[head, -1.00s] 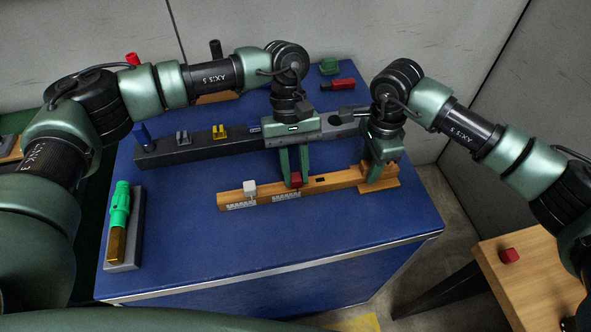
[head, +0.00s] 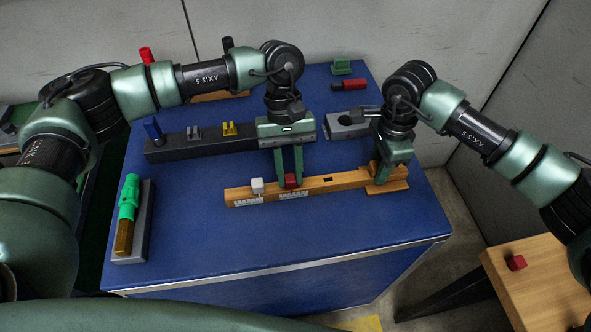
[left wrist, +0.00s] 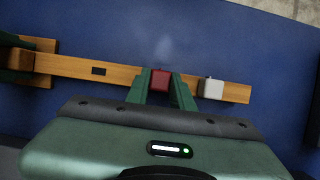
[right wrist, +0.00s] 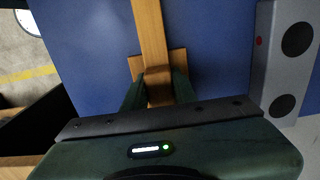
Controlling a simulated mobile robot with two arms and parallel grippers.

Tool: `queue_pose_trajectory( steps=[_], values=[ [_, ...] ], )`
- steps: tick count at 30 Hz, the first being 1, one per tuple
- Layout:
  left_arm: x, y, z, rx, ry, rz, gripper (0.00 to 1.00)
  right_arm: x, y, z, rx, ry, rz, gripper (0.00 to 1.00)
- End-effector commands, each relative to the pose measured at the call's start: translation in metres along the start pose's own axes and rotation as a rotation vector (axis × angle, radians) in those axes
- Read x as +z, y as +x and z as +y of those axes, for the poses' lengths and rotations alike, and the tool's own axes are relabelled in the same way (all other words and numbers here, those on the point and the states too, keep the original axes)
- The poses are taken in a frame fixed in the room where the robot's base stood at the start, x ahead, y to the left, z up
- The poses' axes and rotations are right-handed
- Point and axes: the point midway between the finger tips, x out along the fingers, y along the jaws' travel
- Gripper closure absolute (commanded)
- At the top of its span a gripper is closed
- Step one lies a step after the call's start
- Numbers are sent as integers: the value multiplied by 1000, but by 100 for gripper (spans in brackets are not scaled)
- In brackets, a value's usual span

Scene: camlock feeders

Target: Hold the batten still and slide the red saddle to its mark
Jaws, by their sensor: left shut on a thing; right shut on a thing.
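The wooden batten (head: 345,181) lies across the near part of the blue bench. The red saddle (head: 291,181) sits on it, above the right-hand white printed scale (head: 294,194). My left gripper (head: 290,184) is shut on the red saddle, one finger on each side; this also shows in the left wrist view (left wrist: 161,80). A white saddle (head: 257,186) sits on the batten left of the red one, with a gap between. My right gripper (head: 388,180) is shut on the batten near its right end, at a wooden crosspiece (head: 400,186); the batten also shows in the right wrist view (right wrist: 150,35).
A dark rail (head: 175,149) with blue, grey and yellow pieces lies behind the batten. A grey block with holes (head: 345,124) stands behind my right gripper. A green-handled tool (head: 128,200) lies in a grey holder at left. The bench in front of the batten is clear.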

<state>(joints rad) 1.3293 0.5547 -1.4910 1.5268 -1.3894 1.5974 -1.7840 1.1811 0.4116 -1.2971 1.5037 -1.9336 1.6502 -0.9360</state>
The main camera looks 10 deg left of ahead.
Motion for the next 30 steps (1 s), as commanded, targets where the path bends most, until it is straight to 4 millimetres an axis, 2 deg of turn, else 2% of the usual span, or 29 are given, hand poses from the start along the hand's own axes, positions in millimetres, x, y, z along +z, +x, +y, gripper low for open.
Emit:
queue_pose_trajectory(
  steps=[1,2,4,13,17,20,30],
  values=[
    [0,-1,1,2,0,1,100,-1,3,2,7,0,3,100],
    [0,-1,1,2,0,1,74,-1,3,2,7,0,3,100],
    [0,-1,1,2,0,1,55,-1,3,2,7,0,3,100],
    [0,0,1,1,0,0,55,-1,3,2,7,1,3,100],
    [0,-7,1,2,0,2,55,-1,3,2,6,1,3,100],
    [-1,-22,1,3,0,3,55,-1,3,2,6,1,3,100],
    [0,-93,0,4,-1,3,55,-1,3,2,6,2,3,100]
  ],
)
